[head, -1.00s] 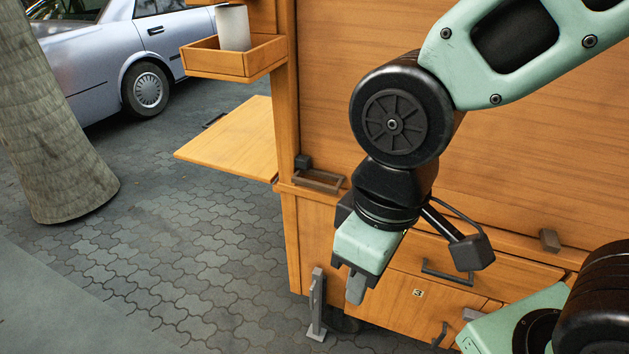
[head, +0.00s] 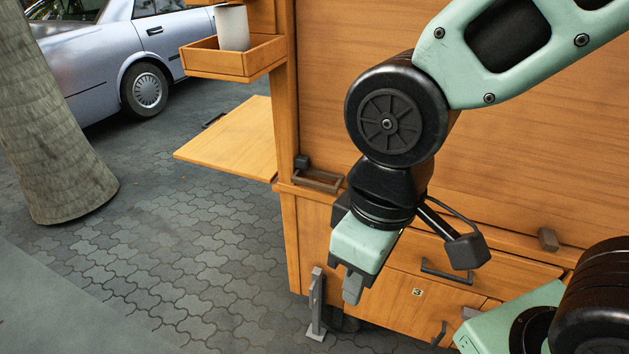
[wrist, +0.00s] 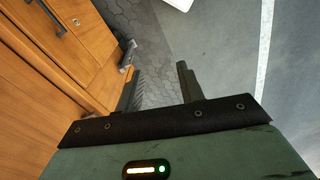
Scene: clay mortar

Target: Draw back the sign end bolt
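I cannot tell for sure which fitting is the sign end bolt. At the left corner of the wooden cart (head: 400,120), a small dark block (head: 303,162) sits above a brown-grey bracket (head: 319,181). Another small brown block (head: 548,240) is on the ledge at the right. My gripper (head: 352,284) hangs in front of the lower cart front, pointing down, right of and below the corner bracket. In the wrist view my gripper (wrist: 160,82) has its two fingers apart with nothing between them. It touches none of these fittings.
A drawer handle (head: 447,272) is right of my gripper. A grey upright post (head: 317,305) stands at the cart's lower left. A fold-out shelf (head: 235,137) and a tray with a white cylinder (head: 234,28) jut out left. Open paving (head: 190,230) lies left of the cart.

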